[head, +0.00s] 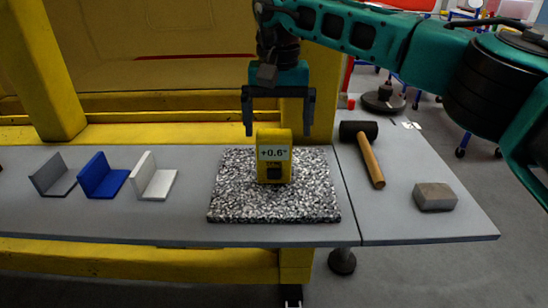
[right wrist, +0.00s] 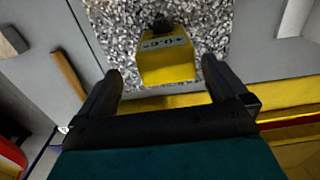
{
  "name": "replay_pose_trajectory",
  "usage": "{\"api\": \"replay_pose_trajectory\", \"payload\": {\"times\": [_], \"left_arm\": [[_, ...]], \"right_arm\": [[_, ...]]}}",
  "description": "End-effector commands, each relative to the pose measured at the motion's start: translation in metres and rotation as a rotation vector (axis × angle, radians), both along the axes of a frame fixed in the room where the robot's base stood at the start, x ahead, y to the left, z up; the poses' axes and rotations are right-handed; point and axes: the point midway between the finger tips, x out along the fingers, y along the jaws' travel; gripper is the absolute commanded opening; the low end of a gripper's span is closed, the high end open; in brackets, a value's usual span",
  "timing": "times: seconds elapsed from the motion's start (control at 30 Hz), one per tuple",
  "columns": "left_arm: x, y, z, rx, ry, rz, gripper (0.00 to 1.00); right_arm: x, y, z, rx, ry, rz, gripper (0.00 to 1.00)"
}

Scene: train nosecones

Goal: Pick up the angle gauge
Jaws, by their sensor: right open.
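The angle gauge (head: 273,156) is a yellow block with a white display reading +0.6° and a dark knob below it. It stands upright on a speckled granite plate (head: 232,205) on the grey table. It also shows in the right wrist view (right wrist: 166,62), just beyond the fingertips. My right gripper (head: 278,130) is open above and behind the gauge, its two black fingers pointing down on either side of it. In the right wrist view the gripper (right wrist: 162,78) has nothing between its fingers. My left gripper is not seen.
Three angle brackets, grey (head: 54,176), blue (head: 103,178) and white (head: 152,180), stand left of the plate. A mallet (head: 370,158) and a grey-brown block (head: 434,197) lie to the right. A yellow frame (head: 160,132) rises behind the table.

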Motion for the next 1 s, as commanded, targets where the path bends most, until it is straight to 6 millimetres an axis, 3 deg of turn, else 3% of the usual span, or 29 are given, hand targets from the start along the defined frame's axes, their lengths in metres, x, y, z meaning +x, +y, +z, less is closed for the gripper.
{"api": "replay_pose_trajectory", "payload": {"times": [0.1, 0.37, 0.6, 0.87, 1.0], "left_arm": [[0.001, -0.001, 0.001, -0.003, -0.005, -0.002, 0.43], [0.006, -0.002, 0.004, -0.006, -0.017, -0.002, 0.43], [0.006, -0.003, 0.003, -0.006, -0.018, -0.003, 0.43], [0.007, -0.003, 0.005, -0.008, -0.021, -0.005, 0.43], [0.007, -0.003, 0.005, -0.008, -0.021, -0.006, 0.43]], "right_arm": [[0.0, 0.0, -0.015, 0.0, 0.0, -0.001, 1.0], [0.0, 0.003, -0.032, 0.001, 0.0, -0.001, 1.0], [0.0, 0.007, -0.067, 0.001, 0.001, -0.002, 1.0], [0.001, 0.007, -0.071, 0.002, -0.001, -0.002, 1.0], [0.001, 0.007, -0.071, 0.002, -0.001, -0.002, 0.88]]}}
